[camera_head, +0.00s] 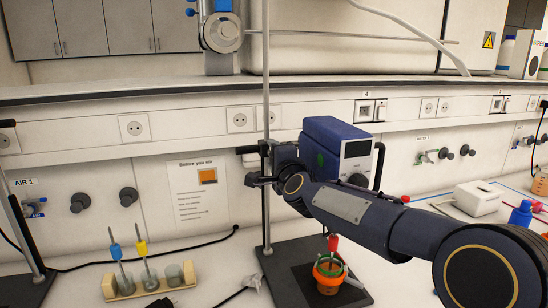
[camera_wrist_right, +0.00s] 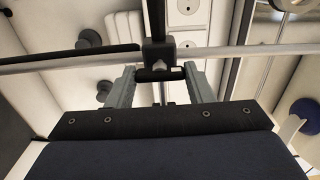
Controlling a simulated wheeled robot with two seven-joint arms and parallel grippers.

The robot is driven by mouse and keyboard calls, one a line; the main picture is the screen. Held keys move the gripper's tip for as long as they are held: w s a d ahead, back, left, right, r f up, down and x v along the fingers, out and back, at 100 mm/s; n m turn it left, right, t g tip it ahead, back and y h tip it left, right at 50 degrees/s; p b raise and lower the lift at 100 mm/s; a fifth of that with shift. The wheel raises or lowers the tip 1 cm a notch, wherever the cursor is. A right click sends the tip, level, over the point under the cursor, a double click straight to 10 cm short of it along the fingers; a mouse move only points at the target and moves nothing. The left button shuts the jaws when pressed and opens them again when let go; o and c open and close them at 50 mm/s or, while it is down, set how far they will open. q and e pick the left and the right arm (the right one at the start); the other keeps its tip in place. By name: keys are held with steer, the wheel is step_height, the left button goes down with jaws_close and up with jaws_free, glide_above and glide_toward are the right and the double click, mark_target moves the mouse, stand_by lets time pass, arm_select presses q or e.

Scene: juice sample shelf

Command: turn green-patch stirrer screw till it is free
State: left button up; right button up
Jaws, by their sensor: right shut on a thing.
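The stirrer (camera_head: 335,148) is a dark blue box with a green patch (camera_head: 320,158) on its side, held high on a metal rod (camera_head: 266,110). Its dark clamp is partly hidden by my arm. My right gripper (camera_head: 262,181) reaches the clamp from the right. In the right wrist view its two grey fingers stand on either side of a black screw handle (camera_wrist_right: 160,74), touching its ends. The screw sits below the dark clamp block (camera_wrist_right: 158,53), and its thread is hidden. My left gripper is not in view.
Below the stirrer, an orange-banded pot (camera_head: 328,280) stands on the dark stand base (camera_head: 285,270). A wooden rack (camera_head: 128,288) with blue and yellow-topped tools is at left. A printed notice (camera_head: 198,192) hangs on the wall. A white box (camera_head: 478,198) and blue bottle (camera_head: 520,214) stand at right.

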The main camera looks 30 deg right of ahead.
steer(key=o, duration=1)
steer(key=v, duration=0.7)
steer(key=shift+s, duration=0.4)
steer(key=shift+a, duration=0.1)
